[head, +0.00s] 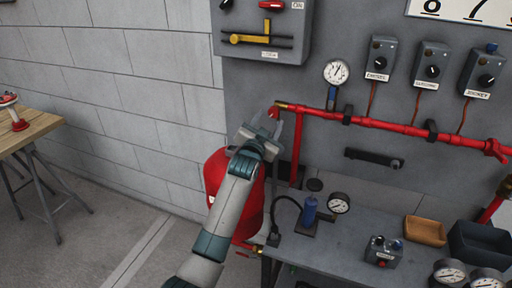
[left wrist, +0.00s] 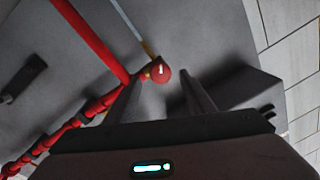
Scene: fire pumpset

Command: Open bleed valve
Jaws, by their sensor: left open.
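The bleed valve appears to be the small red round knob (head: 273,112) at the left end of the red wall pipe (head: 390,127), beside a brass end piece. In the left wrist view the red knob (left wrist: 161,73) has a pale mark on its face. My left gripper (head: 268,123) is open in front of the pipe's left end. In the left wrist view its two fingers point toward the knob, which shows in the gap between them, closer to the left finger. I cannot tell whether a finger touches it. My right gripper is not in view.
A red tank (head: 249,213) stands behind my left arm. A pressure gauge (head: 336,72) sits above the pipe, and a grey switch box (head: 262,57) hangs above left. A grey bench (head: 352,244) with a blue bottle, gauges and trays is below right.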

